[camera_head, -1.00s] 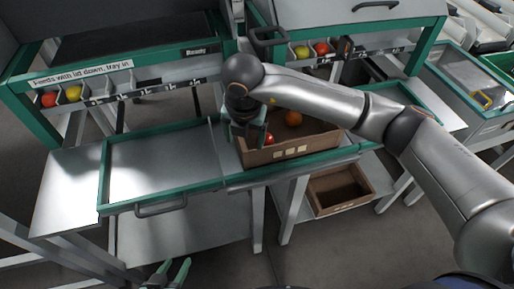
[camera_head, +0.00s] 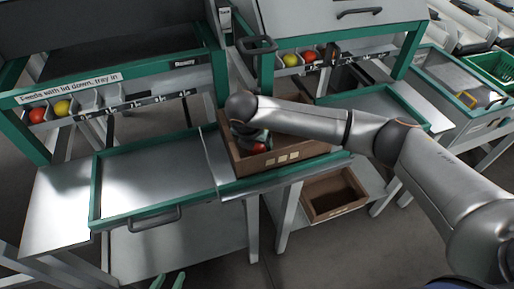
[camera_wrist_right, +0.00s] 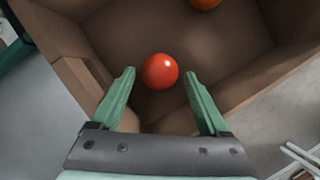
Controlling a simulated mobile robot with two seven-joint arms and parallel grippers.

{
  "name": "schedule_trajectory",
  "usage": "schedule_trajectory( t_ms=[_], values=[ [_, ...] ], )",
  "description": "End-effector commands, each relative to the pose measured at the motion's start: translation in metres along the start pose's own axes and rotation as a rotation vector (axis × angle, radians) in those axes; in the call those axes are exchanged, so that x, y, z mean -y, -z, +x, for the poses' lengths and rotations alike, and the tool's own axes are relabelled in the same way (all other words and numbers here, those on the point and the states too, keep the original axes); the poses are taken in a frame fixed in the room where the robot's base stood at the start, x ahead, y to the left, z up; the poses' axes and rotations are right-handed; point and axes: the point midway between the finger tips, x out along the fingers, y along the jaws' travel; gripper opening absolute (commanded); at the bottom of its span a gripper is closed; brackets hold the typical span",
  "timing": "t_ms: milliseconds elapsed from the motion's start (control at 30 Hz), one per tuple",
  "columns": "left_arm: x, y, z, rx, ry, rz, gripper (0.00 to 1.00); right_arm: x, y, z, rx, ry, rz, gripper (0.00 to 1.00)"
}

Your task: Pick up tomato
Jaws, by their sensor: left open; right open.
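A red tomato (camera_wrist_right: 159,71) lies on the floor of the brown crate (camera_head: 284,156). In the right wrist view it shows between and just beyond the fingertips of my right gripper (camera_wrist_right: 160,76), with gaps on both sides. In the head view the red tomato (camera_head: 258,147) is partly covered by my right gripper (camera_head: 256,139), which reaches down into the crate, open. An orange tomato (camera_wrist_right: 205,3) lies farther back in the crate; my arm hides it in the head view. My left gripper (camera_head: 168,281) is open and empty, with only its tips showing at the bottom edge.
The crate's walls (camera_wrist_right: 78,88) stand close around my right gripper. A green-edged metal tray (camera_head: 150,180) lies empty to the left. Chutes with red and yellow tomatoes (camera_head: 62,108) stand behind. An empty brown crate (camera_head: 333,194) sits on the lower shelf.

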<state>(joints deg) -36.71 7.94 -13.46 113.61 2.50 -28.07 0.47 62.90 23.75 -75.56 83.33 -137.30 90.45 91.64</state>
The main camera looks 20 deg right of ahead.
Motion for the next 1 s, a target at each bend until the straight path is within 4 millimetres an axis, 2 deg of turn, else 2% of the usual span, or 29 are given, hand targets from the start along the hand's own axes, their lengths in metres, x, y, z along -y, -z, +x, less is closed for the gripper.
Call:
schedule_trajectory(
  t_ms=[133, 400, 767, 1000],
  values=[
    [0.001, -0.001, 0.001, -0.001, 0.002, 0.000, 0.50, 0.000, 0.000, 0.017, -0.002, -0.001, 0.000, 0.79],
    [0.001, -0.002, 0.001, 0.003, 0.002, 0.001, 0.50, -0.001, 0.000, 0.020, -0.001, -0.002, -0.001, 0.79],
    [0.001, -0.002, 0.001, 0.005, 0.001, 0.001, 0.50, -0.001, 0.000, 0.019, -0.001, -0.002, 0.000, 0.38],
    [0.000, -0.003, 0.001, 0.006, 0.000, 0.001, 0.50, -0.001, 0.000, 0.019, -0.001, -0.003, 0.000, 0.36]
  ],
)
